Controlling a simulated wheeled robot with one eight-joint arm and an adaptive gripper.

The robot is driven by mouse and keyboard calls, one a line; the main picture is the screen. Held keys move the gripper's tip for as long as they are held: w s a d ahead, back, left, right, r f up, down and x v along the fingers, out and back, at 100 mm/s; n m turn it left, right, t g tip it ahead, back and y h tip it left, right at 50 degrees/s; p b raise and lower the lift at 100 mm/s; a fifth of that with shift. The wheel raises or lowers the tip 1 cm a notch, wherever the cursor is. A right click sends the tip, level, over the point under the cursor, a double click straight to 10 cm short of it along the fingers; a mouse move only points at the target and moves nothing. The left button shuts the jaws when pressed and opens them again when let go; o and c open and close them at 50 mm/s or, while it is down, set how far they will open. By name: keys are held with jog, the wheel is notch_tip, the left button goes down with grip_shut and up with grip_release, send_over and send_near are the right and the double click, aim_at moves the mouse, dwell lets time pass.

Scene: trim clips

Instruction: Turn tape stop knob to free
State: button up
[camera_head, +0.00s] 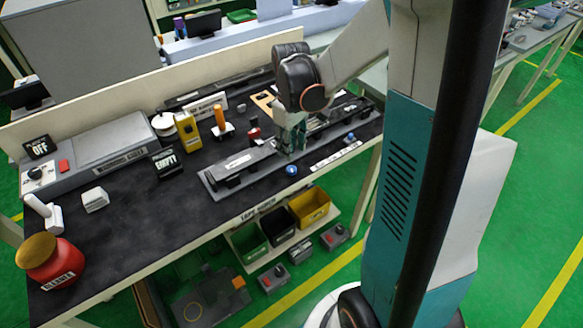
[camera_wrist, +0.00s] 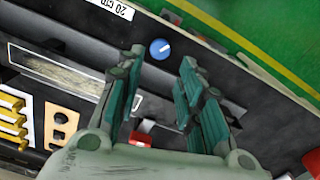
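A small round blue knob (camera_head: 292,170) with a white pointer line sits at the bench's front edge. It also shows in the wrist view (camera_wrist: 160,48), with the line slanting. A white label (camera_wrist: 112,7) beside it is cut off and its words are unclear. A second blue knob (camera_head: 350,137) sits farther right on the same edge; I cannot read which is the tape stop. My gripper (camera_head: 291,145) is above the bench, just behind the first knob. In the wrist view my gripper (camera_wrist: 160,62) has its fingers apart and empty, with the knob beyond the tips.
A long grey fixture (camera_head: 235,168) lies on the dark bench beside my gripper. An orange-handled tool (camera_head: 221,118) and a yellow box (camera_head: 187,131) stand behind it. A red jar (camera_head: 50,260) is at the left front. Bins (camera_head: 309,205) sit below the front edge.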

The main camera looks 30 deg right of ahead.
aim_at(291, 168)
notch_tip(291, 168, down, 9)
jog(key=b, duration=0.2)
jog(key=shift+r+b, duration=0.1)
jog(key=shift+b, duration=0.25)
jog(key=shift+c, duration=0.3)
jog(key=c, duration=0.7)
